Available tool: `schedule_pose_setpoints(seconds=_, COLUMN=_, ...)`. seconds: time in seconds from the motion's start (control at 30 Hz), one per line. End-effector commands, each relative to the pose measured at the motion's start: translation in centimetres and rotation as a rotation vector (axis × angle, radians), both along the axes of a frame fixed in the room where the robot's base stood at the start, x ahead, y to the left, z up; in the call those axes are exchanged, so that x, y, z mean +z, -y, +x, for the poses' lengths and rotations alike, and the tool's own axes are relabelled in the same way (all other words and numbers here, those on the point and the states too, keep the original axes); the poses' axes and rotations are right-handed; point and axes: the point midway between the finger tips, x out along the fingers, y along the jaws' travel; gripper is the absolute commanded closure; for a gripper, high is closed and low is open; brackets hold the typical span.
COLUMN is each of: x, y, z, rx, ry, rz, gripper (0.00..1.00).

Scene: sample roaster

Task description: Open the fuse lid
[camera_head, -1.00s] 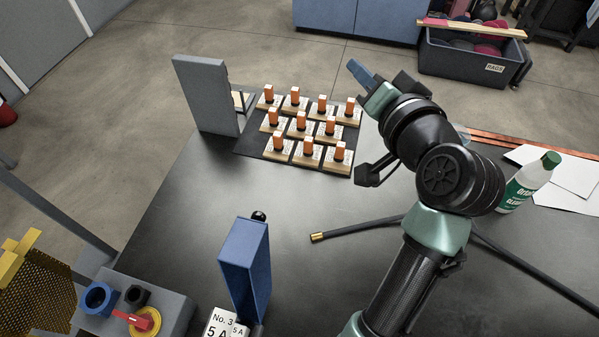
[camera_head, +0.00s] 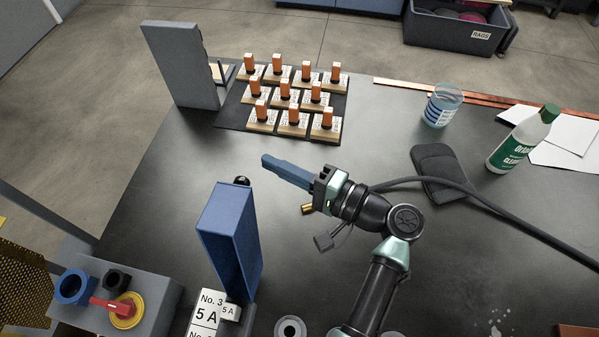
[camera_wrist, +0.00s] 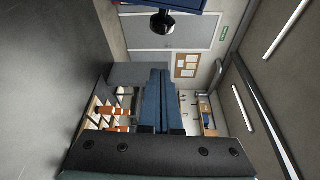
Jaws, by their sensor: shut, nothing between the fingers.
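The blue lid (camera_head: 226,240), which I take for the fuse lid, stands steeply upright at the near edge of the table, with a hollow side facing right. A black knob (camera_head: 242,181) is at its top end. In the wrist view the knob (camera_wrist: 162,22) and a blue edge show at the top. Below the lid are white labels (camera_head: 207,312) reading "No. 3" and "5 A". My gripper (camera_head: 266,160) has long blue fingers, shut and empty, pointing left. It is just beyond and right of the knob, apart from it. The fingers also show in the wrist view (camera_wrist: 157,85).
Orange-topped fuses on small wooden blocks stand on a dark mat (camera_head: 230,117) beside a grey upright panel (camera_head: 182,65). A switch box (camera_head: 150,315) with a red handle is at near left. A glass (camera_head: 442,105), bottle (camera_head: 522,140) and dark pad (camera_head: 440,170) are right. A cable crosses behind my arm.

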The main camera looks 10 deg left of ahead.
Motion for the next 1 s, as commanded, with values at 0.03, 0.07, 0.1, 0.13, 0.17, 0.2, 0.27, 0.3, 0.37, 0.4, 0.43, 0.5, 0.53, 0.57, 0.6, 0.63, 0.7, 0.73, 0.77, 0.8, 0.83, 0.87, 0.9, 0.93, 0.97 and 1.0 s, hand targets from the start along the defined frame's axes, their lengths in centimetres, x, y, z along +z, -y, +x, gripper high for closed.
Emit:
schedule_pose_setpoints(seconds=0.03, x=0.1, y=-1.2, z=0.4, rx=0.006, ry=0.0, rz=0.0, gripper=1.0)
schedule_pose_setpoints(seconds=0.07, x=0.0, y=-1.8, z=0.6, rx=0.004, ry=0.0, rz=0.0, gripper=1.0)
schedule_pose_setpoints(seconds=0.1, x=0.0, y=-2.6, z=0.9, rx=0.004, ry=0.0, rz=0.0, gripper=1.0)
schedule_pose_setpoints(seconds=0.13, x=0.1, y=-2.7, z=0.6, rx=0.001, ry=-0.002, rz=0.0, gripper=1.0)
schedule_pose_setpoints(seconds=0.17, x=0.2, y=-2.5, z=0.0, rx=-0.001, ry=-0.002, rz=0.0, gripper=1.0)
schedule_pose_setpoints(seconds=0.2, x=0.2, y=-2.4, z=-0.6, rx=-0.003, ry=-0.002, rz=-0.001, gripper=1.0)
schedule_pose_setpoints(seconds=0.27, x=0.3, y=-2.5, z=-1.3, rx=-0.002, ry=-0.001, rz=-0.001, gripper=1.0)
schedule_pose_setpoints(seconds=0.3, x=0.4, y=-2.5, z=-1.7, rx=-0.002, ry=-0.001, rz=-0.001, gripper=1.0)
schedule_pose_setpoints(seconds=0.37, x=0.4, y=-2.5, z=-2.2, rx=-0.002, ry=-0.001, rz=0.0, gripper=1.0)
schedule_pose_setpoints(seconds=0.4, x=0.4, y=-2.5, z=-2.5, rx=-0.002, ry=0.0, rz=0.0, gripper=1.0)
schedule_pose_setpoints(seconds=0.43, x=0.4, y=-2.5, z=-2.6, rx=-0.002, ry=0.0, rz=0.0, gripper=1.0)
schedule_pose_setpoints(seconds=0.5, x=0.4, y=-2.5, z=-2.9, rx=-0.001, ry=0.0, rz=0.0, gripper=1.0)
schedule_pose_setpoints(seconds=0.53, x=0.4, y=-2.5, z=-3.0, rx=-0.001, ry=0.001, rz=0.0, gripper=1.0)
schedule_pose_setpoints(seconds=0.57, x=0.4, y=-2.5, z=-3.0, rx=-0.001, ry=0.001, rz=0.0, gripper=1.0)
schedule_pose_setpoints(seconds=0.6, x=0.4, y=-2.5, z=-3.0, rx=-0.001, ry=0.001, rz=0.0, gripper=1.0)
schedule_pose_setpoints(seconds=0.63, x=0.4, y=-2.5, z=-3.0, rx=-0.001, ry=0.002, rz=-0.001, gripper=1.0)
schedule_pose_setpoints(seconds=0.7, x=0.4, y=-2.5, z=-3.0, rx=-0.001, ry=0.002, rz=-0.001, gripper=1.0)
schedule_pose_setpoints(seconds=0.73, x=0.4, y=-2.5, z=-3.0, rx=-0.001, ry=0.002, rz=-0.001, gripper=1.0)
schedule_pose_setpoints(seconds=0.77, x=0.4, y=-2.5, z=-3.0, rx=-0.001, ry=0.002, rz=-0.001, gripper=1.0)
schedule_pose_setpoints(seconds=0.8, x=0.4, y=-2.5, z=-3.0, rx=-0.001, ry=0.002, rz=-0.001, gripper=1.0)
schedule_pose_setpoints(seconds=0.83, x=0.4, y=-2.5, z=-3.0, rx=-0.001, ry=0.002, rz=-0.001, gripper=1.0)
schedule_pose_setpoints(seconds=0.87, x=0.4, y=-2.5, z=-3.1, rx=-0.001, ry=0.003, rz=-0.001, gripper=1.0)
schedule_pose_setpoints(seconds=0.9, x=0.5, y=-2.5, z=-3.2, rx=-0.001, ry=0.007, rz=-0.001, gripper=1.0)
schedule_pose_setpoints(seconds=0.93, x=0.7, y=-2.5, z=-3.4, rx=-0.001, ry=0.016, rz=-0.001, gripper=1.0)
schedule_pose_setpoints(seconds=0.97, x=0.9, y=-2.5, z=-3.7, rx=-0.001, ry=0.026, rz=-0.002, gripper=1.0)
schedule_pose_setpoints(seconds=1.0, x=1.2, y=-2.5, z=-4.2, rx=-0.001, ry=0.044, rz=-0.003, gripper=1.0)
